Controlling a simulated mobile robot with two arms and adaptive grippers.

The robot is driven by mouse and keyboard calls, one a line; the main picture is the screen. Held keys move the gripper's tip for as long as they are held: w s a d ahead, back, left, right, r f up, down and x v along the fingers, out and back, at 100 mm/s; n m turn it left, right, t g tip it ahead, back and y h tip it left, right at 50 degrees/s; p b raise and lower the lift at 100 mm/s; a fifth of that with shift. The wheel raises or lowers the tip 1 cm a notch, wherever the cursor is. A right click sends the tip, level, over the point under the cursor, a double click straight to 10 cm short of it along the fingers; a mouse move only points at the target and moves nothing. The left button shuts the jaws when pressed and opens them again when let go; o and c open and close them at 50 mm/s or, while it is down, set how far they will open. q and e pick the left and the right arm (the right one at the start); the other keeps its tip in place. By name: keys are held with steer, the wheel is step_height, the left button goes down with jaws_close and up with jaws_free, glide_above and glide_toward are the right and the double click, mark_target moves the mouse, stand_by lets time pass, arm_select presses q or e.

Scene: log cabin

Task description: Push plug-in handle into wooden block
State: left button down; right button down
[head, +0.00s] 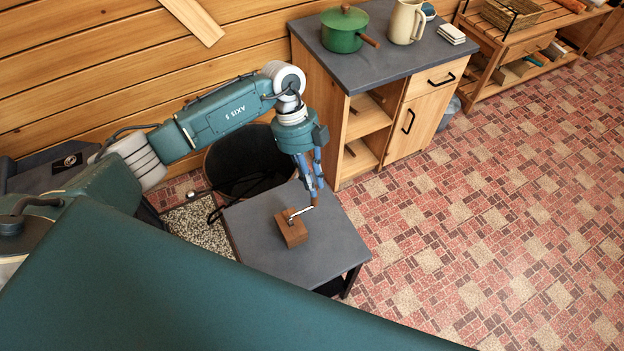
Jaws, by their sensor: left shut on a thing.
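The wooden block (293,233) is a small brown block on the grey top of a low table (265,252). The plug-in handle (302,211) is a thin pale metal crank. One end meets the top of the block near its back edge; how deep it sits I cannot tell. Its other end runs up and right to my left gripper (315,201). The left gripper points down just behind and right of the block, its blue fingers shut on the handle's outer end, which they partly hide. My right gripper is not in view.
A cabinet (427,125) stands behind and right of the table, with a green pot (343,32) and a cream jug (406,20) on its grey top. A dark round bin or seat (240,160) is behind the table. The tiled floor at right is clear.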

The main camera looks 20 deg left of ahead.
arm_select(q)
steer(key=shift+f+b, duration=0.85)
steer(key=shift+f, duration=0.55)
steer(key=c, duration=1.6)
jaws_free()
steer(key=v, duration=1.2)
steer(key=shift+s, duration=0.15)
